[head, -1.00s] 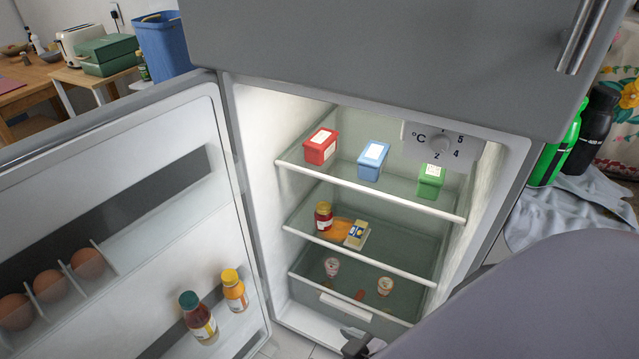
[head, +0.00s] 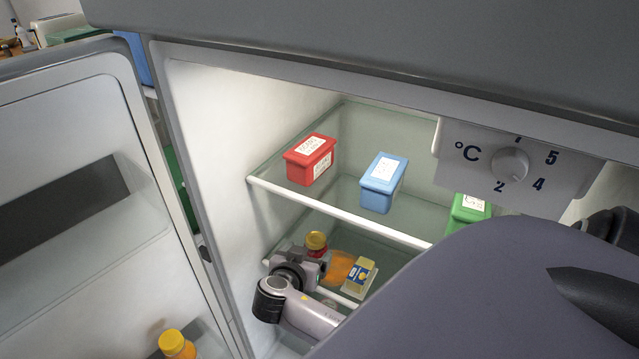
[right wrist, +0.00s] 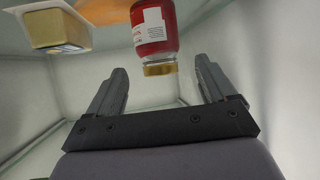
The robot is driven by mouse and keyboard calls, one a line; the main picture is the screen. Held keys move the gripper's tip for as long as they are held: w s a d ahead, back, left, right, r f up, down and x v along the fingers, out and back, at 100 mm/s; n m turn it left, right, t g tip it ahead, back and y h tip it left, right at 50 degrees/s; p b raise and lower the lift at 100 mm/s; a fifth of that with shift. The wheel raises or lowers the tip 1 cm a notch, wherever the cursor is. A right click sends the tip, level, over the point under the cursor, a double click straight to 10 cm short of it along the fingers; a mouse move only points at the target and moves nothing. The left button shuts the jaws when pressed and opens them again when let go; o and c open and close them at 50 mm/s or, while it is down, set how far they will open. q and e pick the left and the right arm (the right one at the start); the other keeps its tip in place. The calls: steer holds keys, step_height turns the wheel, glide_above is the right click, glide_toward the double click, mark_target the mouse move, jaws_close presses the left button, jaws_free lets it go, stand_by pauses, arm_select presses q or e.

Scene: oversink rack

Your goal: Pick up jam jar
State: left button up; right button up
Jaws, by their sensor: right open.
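The jam jar (head: 316,242), red with a gold lid and a white label, stands upright on the middle fridge shelf; its lower part is hidden by my right gripper in the head view. My right gripper (head: 318,265) is at the front of that shelf, open and empty. In the right wrist view the jam jar (right wrist: 153,30) appears lid-down, just beyond and between the spread fingertips (right wrist: 160,70). I cannot tell whether either finger touches it. My left gripper is not in view.
A butter-like tub (head: 358,278) and an orange item (head: 338,267) lie right of the jar. Red (head: 309,160), blue (head: 382,183) and green (head: 466,211) boxes sit on the shelf above. The open door (head: 75,200) is at left, with a bottle (head: 175,345).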

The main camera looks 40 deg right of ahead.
mark_target(318, 238)
steer(key=shift+w+d+r, duration=0.1)
steer(key=shift+w+d, duration=0.05)
steer(key=shift+d, duration=0.15)
steer(key=shift+w+d+m, duration=0.15)
steer(key=shift+d+m, duration=0.15)
steer(key=shift+d, duration=0.05)
steer(key=x, duration=0.6)
steer(key=shift+d+r+b, duration=0.1)
steer(key=shift+d+b, duration=0.1)
steer(key=shift+b, duration=0.2)
steer(key=c, duration=1.3)
